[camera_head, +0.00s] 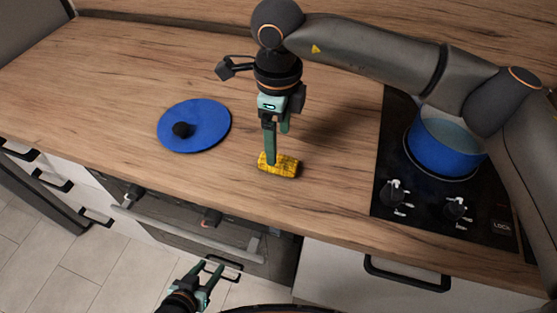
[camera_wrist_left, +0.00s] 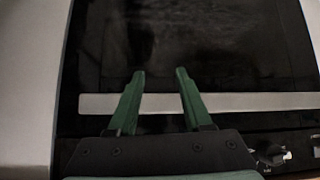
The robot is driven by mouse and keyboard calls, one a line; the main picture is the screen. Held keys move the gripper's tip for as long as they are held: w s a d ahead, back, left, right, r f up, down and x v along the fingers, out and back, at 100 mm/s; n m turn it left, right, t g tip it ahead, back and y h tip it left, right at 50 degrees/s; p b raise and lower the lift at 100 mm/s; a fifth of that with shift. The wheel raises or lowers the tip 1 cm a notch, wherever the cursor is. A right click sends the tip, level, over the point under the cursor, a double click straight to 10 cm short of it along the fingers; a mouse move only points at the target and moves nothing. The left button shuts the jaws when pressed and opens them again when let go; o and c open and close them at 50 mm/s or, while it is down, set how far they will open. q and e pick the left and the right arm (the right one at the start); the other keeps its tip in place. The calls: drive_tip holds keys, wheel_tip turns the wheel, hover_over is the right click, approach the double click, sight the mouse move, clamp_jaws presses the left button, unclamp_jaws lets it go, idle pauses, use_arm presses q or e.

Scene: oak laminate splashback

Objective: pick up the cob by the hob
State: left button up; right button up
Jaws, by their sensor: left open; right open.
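A yellow corn cob (camera_head: 284,168) lies on the wooden worktop, left of the hob (camera_head: 379,205). My right gripper (camera_head: 276,150) points down over the cob with its jaws open. My left gripper (camera_head: 211,276) is open and empty, low in front of the oven. In the left wrist view its two green fingers (camera_wrist_left: 160,75) are apart before the dark oven door.
A blue pot (camera_head: 440,145) stands on the hob, behind the knobs (camera_head: 394,190). A blue lid (camera_head: 205,125) with a black knob lies left of the cob. My right arm spans the back right. The oven handle (camera_wrist_left: 235,101) is beyond my left fingers. The worktop between lid and cob is clear.

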sight(279, 165)
drive_tip(key=shift+s+a+f+p, duration=0.1)
drive_tip(key=shift+f+p, duration=0.2)
drive_tip(key=shift+f, duration=1.2)
drive_tip(key=shift+s+a+f+p, duration=0.1)
drive_tip(key=shift+f+p, duration=0.15)
drive_tip(key=shift+f, duration=1.25)
clamp_jaws()
